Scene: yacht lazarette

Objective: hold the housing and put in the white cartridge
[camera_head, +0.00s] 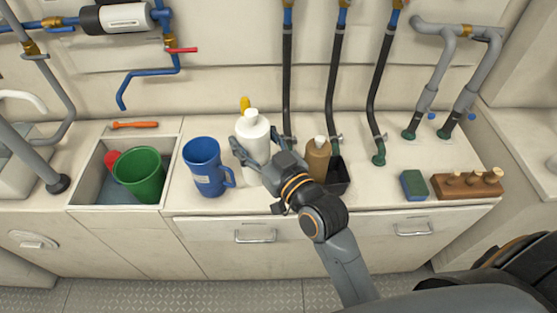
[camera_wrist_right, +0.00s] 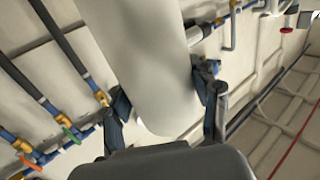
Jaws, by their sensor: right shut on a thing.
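The white cartridge (camera_head: 253,138), a bottle-shaped cylinder with a narrower top, is upright at the middle of the counter. My right gripper (camera_head: 258,158) is shut on it, one finger on each side. In the right wrist view the cartridge (camera_wrist_right: 145,70) fills the space between the two fingers (camera_wrist_right: 165,100). I cannot tell whether its base touches the counter. A blue mug-shaped vessel (camera_head: 204,166) with a side handle stands just left of it; it may be the housing, but I cannot be sure. My left gripper is not in view.
A recessed basin (camera_head: 88,190) at left holds a green cup (camera_head: 142,174) and a red item. A brown bottle (camera_head: 318,158) and black container (camera_head: 338,176) stand close right of my gripper. A blue-green sponge (camera_head: 414,185) and wooden block (camera_head: 467,185) lie farther right. Hoses rise behind.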

